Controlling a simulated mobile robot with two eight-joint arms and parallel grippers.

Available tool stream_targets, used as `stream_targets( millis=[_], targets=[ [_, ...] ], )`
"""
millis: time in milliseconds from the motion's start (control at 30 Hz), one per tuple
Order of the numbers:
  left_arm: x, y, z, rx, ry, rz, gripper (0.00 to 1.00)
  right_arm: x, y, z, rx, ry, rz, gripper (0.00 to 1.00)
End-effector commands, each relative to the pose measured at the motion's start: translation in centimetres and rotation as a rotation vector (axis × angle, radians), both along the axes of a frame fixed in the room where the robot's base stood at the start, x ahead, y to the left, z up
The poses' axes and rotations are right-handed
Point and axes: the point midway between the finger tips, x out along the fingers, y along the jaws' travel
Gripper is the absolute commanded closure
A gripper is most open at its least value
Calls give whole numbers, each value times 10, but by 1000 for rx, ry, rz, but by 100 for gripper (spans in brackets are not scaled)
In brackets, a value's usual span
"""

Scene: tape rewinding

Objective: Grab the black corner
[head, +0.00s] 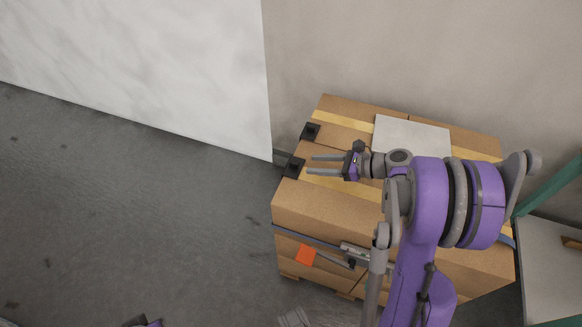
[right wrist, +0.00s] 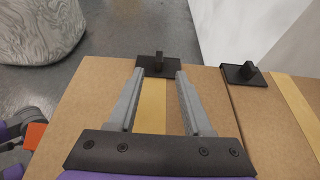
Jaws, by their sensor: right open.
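Two black corners sit on the left edge of the cardboard boxes in the head view: a nearer one (head: 294,166) and a farther one (head: 311,131). In the right wrist view the nearer black corner (right wrist: 157,64) stands just beyond my fingertips, roughly centred between them, with an upright tab. The other black corner (right wrist: 244,74) is to the right. My right gripper (head: 310,164) is open and empty above the box top, pointing at the nearer corner; its fingers (right wrist: 158,72) lie either side of a yellow tape strip. A small purple part at the head view's bottom edge may be my left arm; its gripper is not visible.
The cardboard boxes (head: 325,207) stand stacked against a wall. A white sheet (head: 412,135) lies on top. A strap with a metal buckle and an orange tag (head: 306,255) runs across the front. Grey floor (head: 130,210) to the left is clear.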

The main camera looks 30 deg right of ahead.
Motion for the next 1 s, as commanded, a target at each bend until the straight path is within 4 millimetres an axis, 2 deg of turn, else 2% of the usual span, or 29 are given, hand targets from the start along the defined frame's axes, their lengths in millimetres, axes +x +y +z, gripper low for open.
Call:
stream_targets(
  millis=[400,700,767,1000],
  targets=[
    [0,0,-6,0,2,0,100,34,32,-19,-1,0,3,50],
    [0,0,-6,0,2,0,100,38,35,-21,-3,0,0,50],
    [0,0,-6,0,2,0,100,38,35,-21,-3,0,0,59],
    [0,0,-6,0,2,0,100,38,35,-21,-3,0,1,100]
  ],
)
